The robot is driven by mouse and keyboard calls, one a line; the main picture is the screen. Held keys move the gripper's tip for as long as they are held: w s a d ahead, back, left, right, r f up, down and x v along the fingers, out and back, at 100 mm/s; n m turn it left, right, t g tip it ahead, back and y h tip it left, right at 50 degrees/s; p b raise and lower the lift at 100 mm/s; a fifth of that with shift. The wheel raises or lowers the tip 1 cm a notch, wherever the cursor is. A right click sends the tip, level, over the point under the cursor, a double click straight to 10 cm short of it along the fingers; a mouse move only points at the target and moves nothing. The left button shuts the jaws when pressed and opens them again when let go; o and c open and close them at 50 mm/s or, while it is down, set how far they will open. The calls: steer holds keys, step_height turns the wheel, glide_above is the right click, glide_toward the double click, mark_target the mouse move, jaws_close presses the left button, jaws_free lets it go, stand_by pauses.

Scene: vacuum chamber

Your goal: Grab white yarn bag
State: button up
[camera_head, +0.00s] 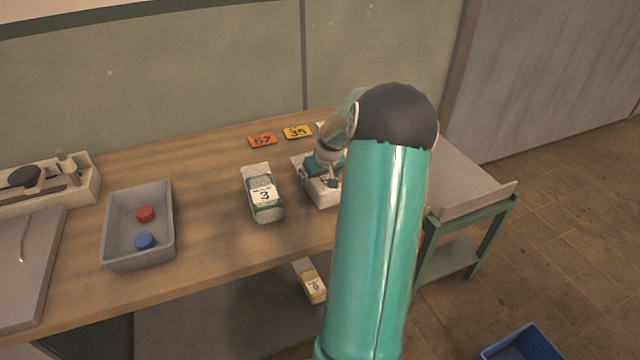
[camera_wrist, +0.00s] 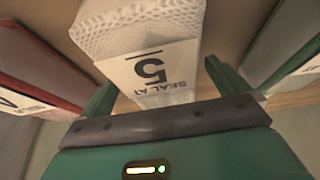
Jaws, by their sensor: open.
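The white mesh yarn bag (camera_wrist: 135,28), with a white label marked 5, lies between the two green fingers of my gripper (camera_wrist: 162,82) in the wrist view. The fingers stand apart, one along each side of the bag; I cannot tell whether they touch it. In the head view my gripper (camera_head: 322,172) is over the white bag (camera_head: 322,197) on the wooden table. My arm and gripper hide part of the bag there.
A green-and-white bag marked 3 (camera_head: 263,193) lies just left of my gripper. A red bag (camera_wrist: 35,65) shows in the wrist view. A grey bin (camera_head: 108,240) holds a red and a blue cap. Number cards 52 (camera_head: 262,140) and 35 (camera_head: 297,132) lie behind.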

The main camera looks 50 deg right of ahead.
steer(key=c, duration=1.1)
steer(key=shift+r, duration=0.1)
